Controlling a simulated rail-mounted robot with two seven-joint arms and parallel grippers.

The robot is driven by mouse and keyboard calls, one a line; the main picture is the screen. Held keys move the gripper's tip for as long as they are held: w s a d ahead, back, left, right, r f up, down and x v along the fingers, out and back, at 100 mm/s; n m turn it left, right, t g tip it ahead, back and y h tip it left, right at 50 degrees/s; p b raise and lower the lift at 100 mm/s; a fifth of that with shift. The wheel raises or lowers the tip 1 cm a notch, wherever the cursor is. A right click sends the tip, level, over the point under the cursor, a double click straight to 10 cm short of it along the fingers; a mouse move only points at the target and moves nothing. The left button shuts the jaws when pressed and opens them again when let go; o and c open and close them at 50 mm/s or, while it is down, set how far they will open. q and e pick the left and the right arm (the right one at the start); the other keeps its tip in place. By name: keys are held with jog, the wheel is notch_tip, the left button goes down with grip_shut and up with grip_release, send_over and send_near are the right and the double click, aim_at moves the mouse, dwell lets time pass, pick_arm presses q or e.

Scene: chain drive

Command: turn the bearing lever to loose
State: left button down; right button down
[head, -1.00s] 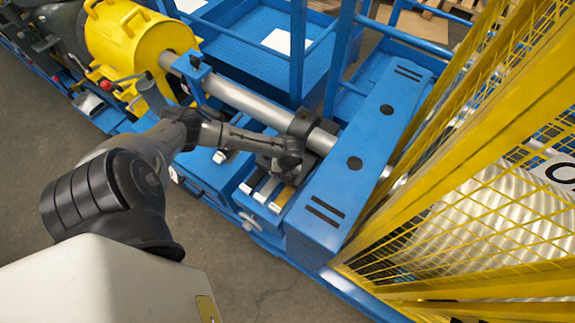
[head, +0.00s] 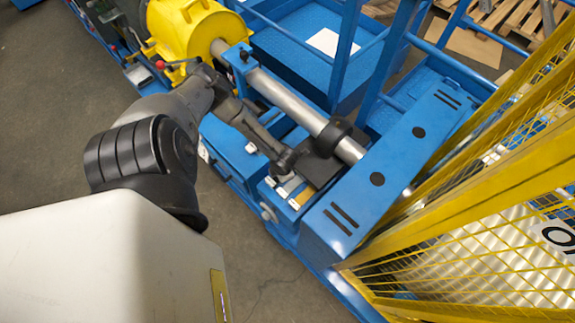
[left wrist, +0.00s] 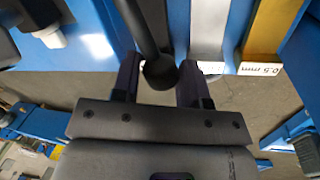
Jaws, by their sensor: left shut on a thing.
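The bearing lever (left wrist: 150,28) shows in the left wrist view as a dark bar with a round end. It runs down from the top edge to between the fingers of my left gripper (left wrist: 160,80), which is shut on it near that end. In the head view my left wrist is above the shim strips, at the near side of the bearing's dark block (head: 322,168). My fingers and the lever cannot be made out clearly there. My right gripper is in neither view.
A steel shaft (head: 289,99) with a black ring (head: 335,136) runs above the blue machine bed. A yellow drum (head: 187,32) is at its left end. Shim strips, one yellow (left wrist: 268,30), lie beside the lever. A yellow mesh fence (head: 470,245) bounds the right side.

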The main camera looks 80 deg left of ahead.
pick_arm(q)
jog(key=shift+s+a+r+m+t, duration=0.1)
jog(key=shift+s+a+m, duration=0.2)
jog(key=shift+m, duration=0.25)
jog(key=shift+s+a+f+m+t, duration=0.15)
jog(key=shift+a+m, duration=0.15)
jog(key=shift+m, duration=0.2)
jog(key=shift+s+a+r+m+t, duration=0.15)
jog(key=shift+s+a+m, duration=0.15)
jog(key=shift+m, duration=0.25)
jog(key=c, duration=0.8)
grip_release()
jog(key=shift+w, duration=0.1)
jog(key=shift+o, duration=0.4)
jog(key=shift+a, duration=0.1)
notch_tip(320, 180, up, 14)
jog(key=d+p, duration=0.1)
jog(key=d, duration=0.1)
jog(key=shift+s+d+f+p, duration=0.2)
jog(key=shift+d+f+p, duration=0.1)
jog(key=shift+p, duration=0.1)
